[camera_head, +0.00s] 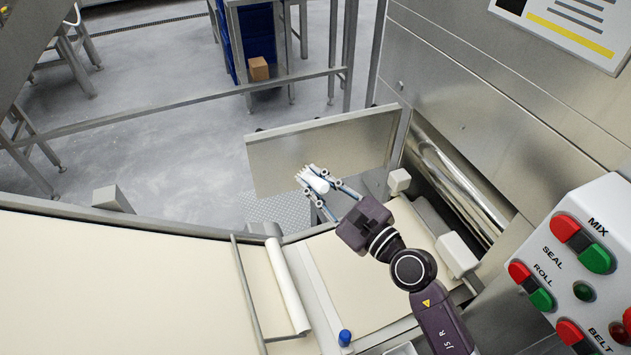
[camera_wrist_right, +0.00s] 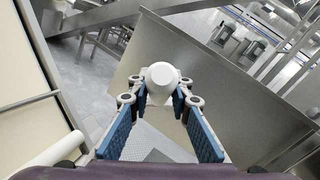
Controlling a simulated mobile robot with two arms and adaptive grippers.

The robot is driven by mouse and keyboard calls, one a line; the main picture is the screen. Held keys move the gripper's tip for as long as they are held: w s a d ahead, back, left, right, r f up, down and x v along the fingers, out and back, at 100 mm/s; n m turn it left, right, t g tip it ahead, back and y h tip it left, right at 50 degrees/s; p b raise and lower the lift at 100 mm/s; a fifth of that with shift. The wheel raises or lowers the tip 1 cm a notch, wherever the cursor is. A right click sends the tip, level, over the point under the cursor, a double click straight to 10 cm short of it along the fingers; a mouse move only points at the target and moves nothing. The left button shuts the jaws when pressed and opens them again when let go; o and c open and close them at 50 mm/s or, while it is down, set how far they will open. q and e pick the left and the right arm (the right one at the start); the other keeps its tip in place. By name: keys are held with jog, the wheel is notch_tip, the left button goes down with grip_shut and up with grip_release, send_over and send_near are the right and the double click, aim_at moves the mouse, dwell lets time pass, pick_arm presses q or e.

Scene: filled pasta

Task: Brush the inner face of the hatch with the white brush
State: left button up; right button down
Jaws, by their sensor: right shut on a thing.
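The hatch (camera_head: 345,146) is an open, flat metal panel standing out from the machine's side. It also shows in the wrist view (camera_wrist_right: 215,85), filling the middle and right. My right gripper (camera_head: 318,189) is in front of the hatch's face and shut on the white brush (camera_head: 315,180). In the wrist view the brush's rounded white end (camera_wrist_right: 161,76) sits between the blue fingers of the gripper (camera_wrist_right: 161,95). The brush's far end is hidden, so I cannot tell whether it touches the hatch. My left gripper is not in view.
A polished roller (camera_head: 455,175) lies right of the hatch. A control panel (camera_head: 585,275) with red and green buttons stands at the right. Pale dough sheets (camera_head: 110,285) cover the belt at the lower left. A white roller (camera_head: 287,285) and a blue knob (camera_head: 345,337) are near the front.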

jog(key=shift+w, duration=0.15)
jog(key=shift+w+d, duration=0.15)
jog(key=shift+d, duration=0.35)
jog(key=w+d+b, duration=0.2)
jog(key=d, duration=0.3)
jog(key=shift+d+b, duration=0.35)
jog(key=shift+b, duration=0.05)
